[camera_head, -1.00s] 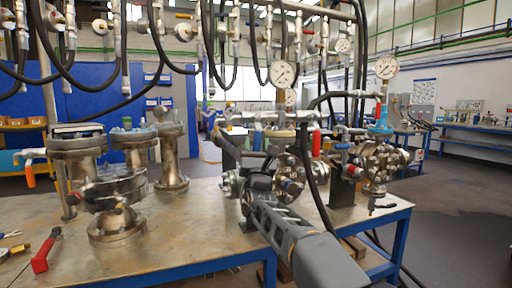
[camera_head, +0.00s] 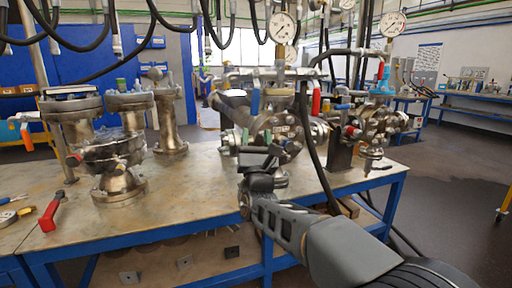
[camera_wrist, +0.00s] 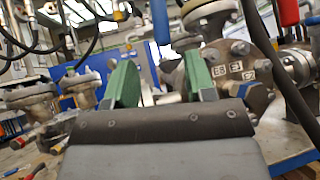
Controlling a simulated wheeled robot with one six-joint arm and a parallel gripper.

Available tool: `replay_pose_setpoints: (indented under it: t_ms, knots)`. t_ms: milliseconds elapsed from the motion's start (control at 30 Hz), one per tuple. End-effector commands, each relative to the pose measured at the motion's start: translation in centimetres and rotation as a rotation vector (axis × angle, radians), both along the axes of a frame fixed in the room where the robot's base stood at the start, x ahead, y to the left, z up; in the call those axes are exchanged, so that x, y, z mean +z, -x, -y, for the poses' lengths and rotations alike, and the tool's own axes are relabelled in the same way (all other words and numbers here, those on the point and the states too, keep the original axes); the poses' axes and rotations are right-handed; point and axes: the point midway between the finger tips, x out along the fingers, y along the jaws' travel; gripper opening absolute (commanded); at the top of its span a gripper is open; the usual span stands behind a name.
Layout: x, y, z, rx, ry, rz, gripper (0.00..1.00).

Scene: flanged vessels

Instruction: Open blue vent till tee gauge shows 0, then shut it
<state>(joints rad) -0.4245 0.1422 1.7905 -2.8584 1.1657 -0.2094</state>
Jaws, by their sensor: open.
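A lever with a blue grip (camera_head: 255,101) hangs from the pipework above the central flanged vessel (camera_head: 284,130). It also appears in the wrist view (camera_wrist: 160,22), upright beyond my fingers. A white round gauge (camera_head: 282,27) stands above this vessel, and another gauge (camera_head: 393,23) stands above the right assembly. I cannot tell which is the tee gauge, and their needles are too small to read. My gripper (camera_head: 259,157) is in front of and below the blue grip. In the wrist view its green fingers (camera_wrist: 161,82) are apart with nothing held between them.
A red-gripped lever (camera_head: 316,101) hangs right of the blue one, beside a black hose (camera_head: 309,150). Flanged vessels (camera_head: 116,165) stand at left. A red-handled tool (camera_head: 52,210) lies on the table's (camera_head: 190,200) left side. The table's front middle is clear.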

Motion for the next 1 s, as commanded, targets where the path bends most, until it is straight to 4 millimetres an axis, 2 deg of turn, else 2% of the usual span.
replay_pose_setpoints:
  t_ms: [233,600,733,867,967,1000]
  knots:
    - [-1.5,1.7,0.1,-0.001,-0.001,0.000,0.50]
    - [-1.8,2.0,0.1,-0.001,-0.001,0.001,0.50]
    - [-1.9,1.9,0.6,-0.011,-0.017,-0.008,0.38]
    - [-2.5,1.7,3.8,-0.073,-0.122,-0.069,0.26]
    - [-4.1,1.8,8.7,-0.169,-0.298,-0.157,0.16]
    - [-5.1,2.1,11.0,-0.216,-0.389,-0.200,0.13]
